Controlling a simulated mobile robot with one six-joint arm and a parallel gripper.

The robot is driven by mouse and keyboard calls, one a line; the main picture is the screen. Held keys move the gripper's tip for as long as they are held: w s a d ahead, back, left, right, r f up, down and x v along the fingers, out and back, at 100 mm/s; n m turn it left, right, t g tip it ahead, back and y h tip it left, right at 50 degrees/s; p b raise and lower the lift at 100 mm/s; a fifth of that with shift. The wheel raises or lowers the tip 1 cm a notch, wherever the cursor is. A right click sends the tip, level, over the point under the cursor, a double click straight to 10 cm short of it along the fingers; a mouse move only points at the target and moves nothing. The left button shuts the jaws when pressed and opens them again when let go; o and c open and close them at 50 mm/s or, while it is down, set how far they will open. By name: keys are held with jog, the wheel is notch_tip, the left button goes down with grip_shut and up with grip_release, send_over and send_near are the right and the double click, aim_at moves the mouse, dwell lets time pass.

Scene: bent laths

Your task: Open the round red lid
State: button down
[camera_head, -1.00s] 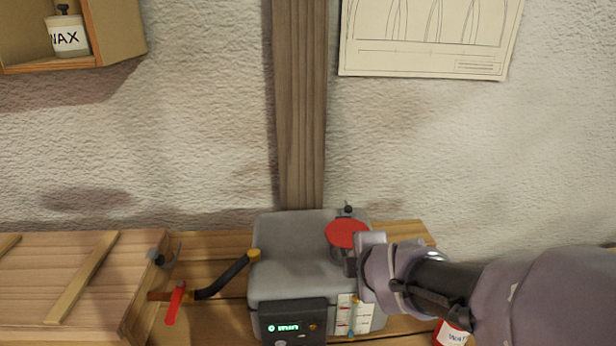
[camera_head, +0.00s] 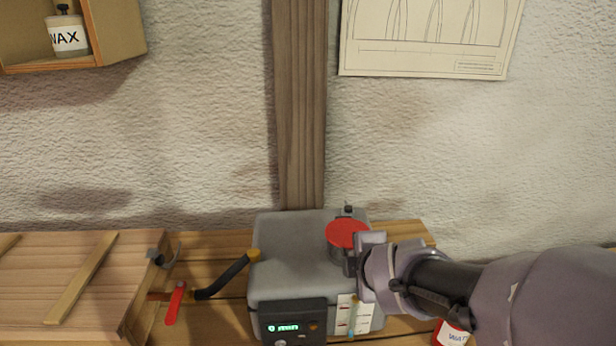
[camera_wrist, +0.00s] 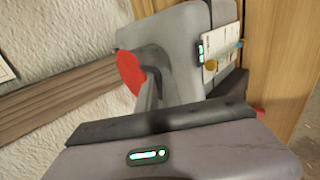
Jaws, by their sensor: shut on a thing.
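The round red lid (camera_head: 345,233) lies on top of the grey steam box unit (camera_head: 290,260), near its right back corner. My gripper (camera_head: 350,258) is at the lid's front right edge, shut on part of the lid. In the wrist view the red lid (camera_wrist: 131,72) shows partly behind the grey finger (camera_wrist: 152,75). The fingers hide the exact part of the lid that is held.
A black hose (camera_head: 222,278) runs from the unit to a red-handled valve (camera_head: 175,303) by the wooden box (camera_head: 60,280) on the left. A white and red container (camera_head: 452,334) stands at the right under my arm. The wall is close behind.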

jog(key=r+p, duration=0.3)
jog(key=shift+w+r+p, duration=0.25)
jog(key=shift+p, duration=0.05)
jog(key=w+r+p, duration=0.5)
jog(key=w+p, duration=0.2)
jog(key=w, duration=0.1)
jog(key=w+r+p, duration=0.4)
jog(key=w+p, duration=0.3)
jog(key=w, duration=0.1)
jog(key=shift+w+r, duration=0.25)
jog(key=shift+r, duration=0.15)
dwell(1.3)
jog(key=c, duration=1.2)
grip_release()
jog(key=shift+o, duration=0.2)
jog(key=shift+s, duration=0.1)
